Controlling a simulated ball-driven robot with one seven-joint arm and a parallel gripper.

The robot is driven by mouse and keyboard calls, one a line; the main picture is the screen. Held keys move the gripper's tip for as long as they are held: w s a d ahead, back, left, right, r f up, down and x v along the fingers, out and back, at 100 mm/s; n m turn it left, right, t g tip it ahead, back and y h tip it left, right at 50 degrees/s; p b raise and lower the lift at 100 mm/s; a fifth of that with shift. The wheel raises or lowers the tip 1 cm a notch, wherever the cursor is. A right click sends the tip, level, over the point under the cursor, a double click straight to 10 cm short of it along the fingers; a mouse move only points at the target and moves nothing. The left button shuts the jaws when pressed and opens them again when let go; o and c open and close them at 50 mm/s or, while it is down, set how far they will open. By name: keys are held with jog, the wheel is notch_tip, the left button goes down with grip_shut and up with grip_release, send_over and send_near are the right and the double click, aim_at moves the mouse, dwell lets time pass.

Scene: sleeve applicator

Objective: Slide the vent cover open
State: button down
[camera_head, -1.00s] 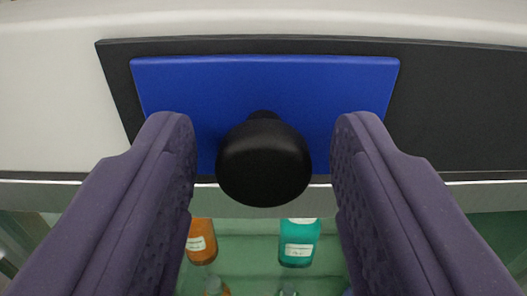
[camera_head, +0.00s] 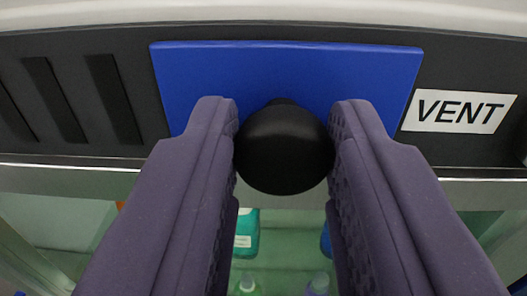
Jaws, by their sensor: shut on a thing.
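The vent cover (camera_head: 290,75) is a flat blue plate in a dark recessed track (camera_head: 140,60). A round black knob (camera_head: 284,150) sticks out from its lower middle. My gripper (camera_head: 284,130) is shut on the knob, with one purple finger against each side. Dark vent slots (camera_head: 112,98) show uncovered to the left of the cover. A white label reading VENT (camera_head: 459,111) sits on the track just right of the cover. The part of the cover behind the knob and fingertips is hidden.
A pale metal rail (camera_head: 80,172) runs below the track. Behind glass under it stand bottles, including a teal one (camera_head: 246,235), partly hidden by my fingers. A white panel (camera_head: 100,12) lies above the track.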

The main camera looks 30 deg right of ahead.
jog(key=c, duration=0.9)
grip_release()
jog(key=shift+s+d, duration=0.1)
jog(key=shift+d, duration=0.05)
jog(key=shift+o, duration=0.4)
jog(key=shift+s+d, duration=0.15)
jog(key=shift+a, duration=0.2)
jog(key=b+v, duration=0.3)
jog(key=v, duration=0.4)
jog(key=shift+s, duration=0.3)
jog(key=shift+a, duration=0.1)
